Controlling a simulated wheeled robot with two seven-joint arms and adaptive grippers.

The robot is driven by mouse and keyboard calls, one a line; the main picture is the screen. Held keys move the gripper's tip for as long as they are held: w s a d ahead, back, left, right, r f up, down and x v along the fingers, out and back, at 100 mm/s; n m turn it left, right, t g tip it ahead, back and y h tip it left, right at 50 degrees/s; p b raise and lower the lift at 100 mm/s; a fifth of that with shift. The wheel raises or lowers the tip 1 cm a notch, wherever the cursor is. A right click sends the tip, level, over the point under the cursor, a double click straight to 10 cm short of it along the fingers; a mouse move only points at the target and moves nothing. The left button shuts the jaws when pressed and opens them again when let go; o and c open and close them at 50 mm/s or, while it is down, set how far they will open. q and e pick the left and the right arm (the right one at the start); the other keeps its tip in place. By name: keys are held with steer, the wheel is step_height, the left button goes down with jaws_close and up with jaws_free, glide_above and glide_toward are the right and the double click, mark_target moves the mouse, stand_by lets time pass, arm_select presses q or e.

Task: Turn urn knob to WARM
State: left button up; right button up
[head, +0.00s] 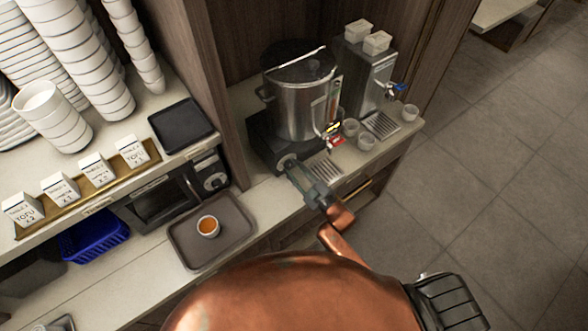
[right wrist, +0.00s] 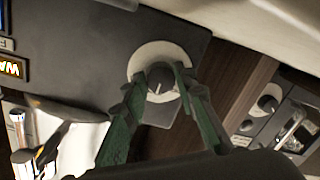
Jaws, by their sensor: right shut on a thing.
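The steel urn (head: 303,105) stands on a dark base on the counter in the head view. Its round knob (right wrist: 160,80) sits on a pale dial plate (right wrist: 146,56) on the dark base, seen in the right wrist view. My right gripper (head: 296,172) reaches the front of the base in the head view. In the right wrist view its green fingers (right wrist: 160,86) are on either side of the knob and shut on it. A dark pointer mark shows on the knob. The dial's printing is not readable. My left gripper is not in view.
A drip grate (head: 324,168) and small cups (head: 366,140) lie right of the urn, beside a steel dispenser (head: 368,75). A tray (head: 190,238) with a filled cup (head: 208,227) and a microwave (head: 165,200) are to the left. A wooden partition (head: 205,80) stands close by the urn.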

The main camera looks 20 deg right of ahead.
steer(key=o, duration=1.2)
steer(key=shift+c, duration=0.2)
steer(key=shift+s+d, duration=0.1)
steer(key=shift+s, duration=0.1)
steer(key=v, duration=1.1)
steer(key=shift+s, duration=0.25)
